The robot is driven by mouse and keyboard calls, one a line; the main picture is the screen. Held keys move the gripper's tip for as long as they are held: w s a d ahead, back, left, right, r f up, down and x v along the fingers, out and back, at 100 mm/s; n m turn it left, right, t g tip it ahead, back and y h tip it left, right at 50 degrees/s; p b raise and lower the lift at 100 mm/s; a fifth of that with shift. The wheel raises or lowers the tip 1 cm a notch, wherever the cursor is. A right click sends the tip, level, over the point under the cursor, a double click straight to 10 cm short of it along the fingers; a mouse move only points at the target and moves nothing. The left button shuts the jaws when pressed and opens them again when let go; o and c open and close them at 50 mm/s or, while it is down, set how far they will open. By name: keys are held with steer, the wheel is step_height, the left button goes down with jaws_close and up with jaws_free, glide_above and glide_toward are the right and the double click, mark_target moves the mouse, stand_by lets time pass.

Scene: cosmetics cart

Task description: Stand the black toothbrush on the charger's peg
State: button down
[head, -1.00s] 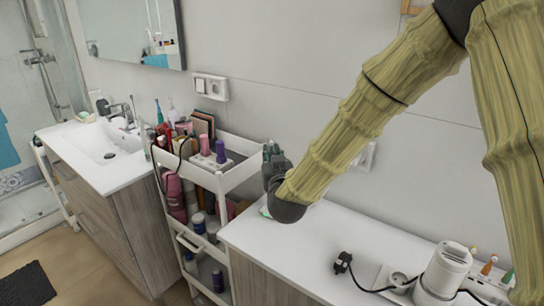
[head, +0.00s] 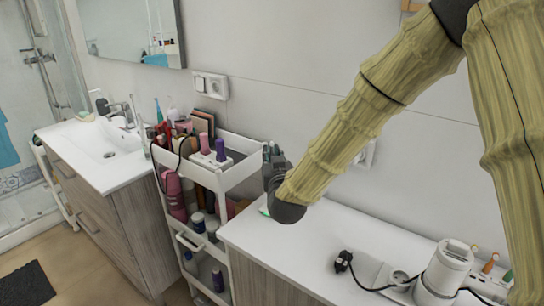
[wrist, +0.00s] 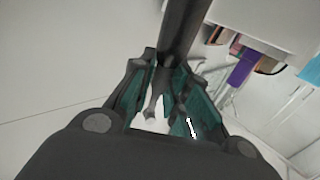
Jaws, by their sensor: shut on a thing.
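In the wrist view my gripper (wrist: 160,100) is shut on a dark rod-like thing, the black toothbrush (wrist: 183,30). Its thick part runs up out of the frame from between the teal-lined fingers, and its far part is hard to make out. In the head view my gripper (head: 273,156) is beside the cart's right side, above the near left end of the white counter; the toothbrush cannot be told apart there. A white upright unit (head: 447,268), seemingly the charger, stands on the counter at lower right, well away from my gripper. I cannot make out its peg.
A white cart (head: 243,172) crowded with cosmetics stands left of the counter (head: 320,238). A black plug (head: 342,262) with a cord and a white socket block (head: 399,277) lie near the white unit. Coloured brush heads (head: 490,263) stand right of it.

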steer(key=shift+f+b, duration=0.5)
steer(key=shift+f, duration=0.35)
steer(key=c, duration=1.3)
jaws_free()
steer(key=shift+s, duration=0.15)
steer(key=s+d, duration=0.1)
steer(key=s, duration=1)
steer(key=shift+s+d, duration=0.3)
steer(key=shift+d, duration=0.1)
steer(key=shift+r, duration=0.1)
